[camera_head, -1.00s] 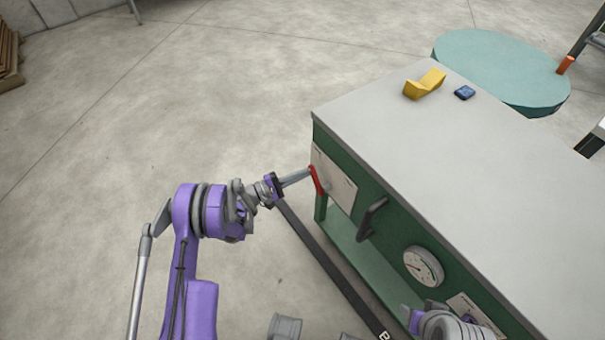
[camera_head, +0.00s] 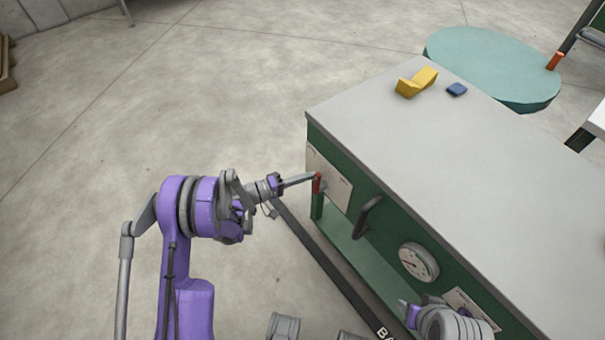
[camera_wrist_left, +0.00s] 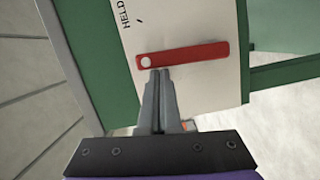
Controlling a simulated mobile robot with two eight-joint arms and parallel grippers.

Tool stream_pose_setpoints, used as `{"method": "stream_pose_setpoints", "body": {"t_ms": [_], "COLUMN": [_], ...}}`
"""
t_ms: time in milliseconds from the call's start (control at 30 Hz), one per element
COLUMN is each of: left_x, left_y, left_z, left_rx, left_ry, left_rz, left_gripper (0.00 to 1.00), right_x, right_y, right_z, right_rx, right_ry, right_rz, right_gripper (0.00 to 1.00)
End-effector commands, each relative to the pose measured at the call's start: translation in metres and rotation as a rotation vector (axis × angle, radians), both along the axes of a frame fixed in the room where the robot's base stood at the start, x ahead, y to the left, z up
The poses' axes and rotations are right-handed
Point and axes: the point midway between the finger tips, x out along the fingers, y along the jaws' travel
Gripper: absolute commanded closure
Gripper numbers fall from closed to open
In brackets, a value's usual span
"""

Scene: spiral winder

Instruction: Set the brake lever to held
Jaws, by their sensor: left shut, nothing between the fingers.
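The red brake lever (camera_head: 317,184) is on a pale plate (camera_head: 330,184) at the left end of the green cabinet's front. In the left wrist view the lever (camera_wrist_left: 190,54) lies nearly level across the plate, with a white round spot at its left end. My left gripper (camera_head: 311,177) is shut and empty. Its fingertips (camera_wrist_left: 159,74) are at the lever's lower edge near the white spot; I cannot tell whether they touch. My right gripper's fingers are not seen.
Part of my right arm shows at lower right. Floor at left is clear.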

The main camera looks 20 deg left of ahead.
Motion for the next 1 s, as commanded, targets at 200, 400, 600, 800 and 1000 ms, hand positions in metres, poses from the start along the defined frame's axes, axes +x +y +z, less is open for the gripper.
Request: {"method": "stream_pose_setpoints", "body": {"t_ms": [200,400,600,800,1000], "left_x": [-0.010,-0.017,-0.022,-0.024,-0.025], "left_y": [-0.013,-0.022,-0.028,-0.031,-0.032], "left_z": [0.003,0.002,0.001,0.000,0.000], "left_rx": [0.154,0.272,0.315,0.313,0.312], "left_ry": [-0.121,-0.212,-0.245,-0.244,-0.244], "left_rz": [-0.002,-0.001,-0.001,0.000,0.000], "left_gripper": [1.00,1.00,1.00,1.00,1.00], "right_x": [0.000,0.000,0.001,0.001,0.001], "right_y": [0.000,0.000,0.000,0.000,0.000], "right_z": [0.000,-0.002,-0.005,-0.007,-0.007], "right_rx": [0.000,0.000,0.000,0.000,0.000], "right_ry": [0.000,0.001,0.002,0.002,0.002], "right_rz": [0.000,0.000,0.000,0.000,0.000], "right_gripper": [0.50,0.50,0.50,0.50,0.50]}}
